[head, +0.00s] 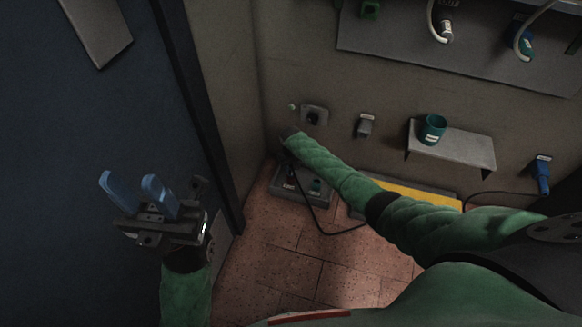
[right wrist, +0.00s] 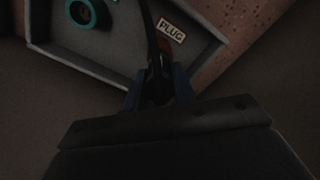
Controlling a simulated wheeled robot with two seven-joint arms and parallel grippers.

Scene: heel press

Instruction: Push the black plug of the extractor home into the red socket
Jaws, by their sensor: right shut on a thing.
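My right gripper (right wrist: 157,86) is shut on the black plug (right wrist: 158,92), seen dimly between its blue fingers in the right wrist view. A dark cable rises from it. A red socket (right wrist: 164,50) shows partly, just beyond the fingertips beside a "PLUG" label; the plug and cable cover much of it. I cannot tell how deep the plug sits. In the head view the red socket (head: 291,181) is on a grey floor tray (head: 302,201), below the end of my right arm, which hides that gripper. My left gripper (head: 132,186) is open and empty, at the left.
A teal ring-shaped socket (head: 316,187) sits in the same tray. A black cable (head: 325,230) loops over the tiled floor towards a yellow panel (head: 420,195). A wall shelf (head: 465,148) holds a teal cup (head: 432,128). A dark door (head: 80,150) stands left.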

